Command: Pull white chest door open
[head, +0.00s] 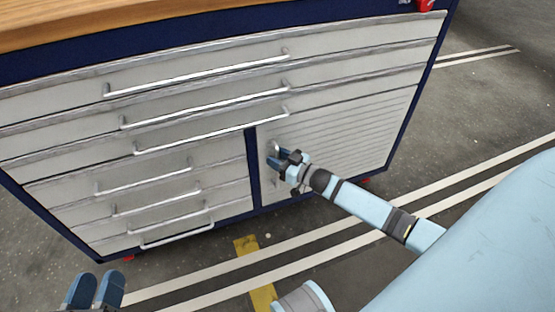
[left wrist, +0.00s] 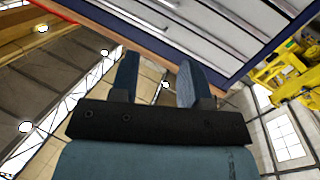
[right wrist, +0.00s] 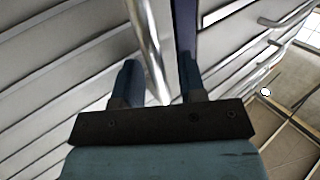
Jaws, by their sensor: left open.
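The white chest door (head: 345,130) is the ribbed panel at the lower right of the chest front, and it looks shut. Its short upright metal handle (head: 276,146) is near the door's left edge. My right gripper (head: 275,157) is at this handle. In the right wrist view, the handle bar (right wrist: 147,45) runs between the two spread fingers, with gaps beside it. The middle of the handle is partly hidden by the fingers in the head view. My left gripper (head: 95,278) is open and empty at the lower left, away from the chest.
Drawers with long bar handles (head: 205,75) fill the chest's top and left side. A wooden top (head: 90,20) covers it. Grey floor (head: 480,100) with white and yellow lines lies in front and to the right.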

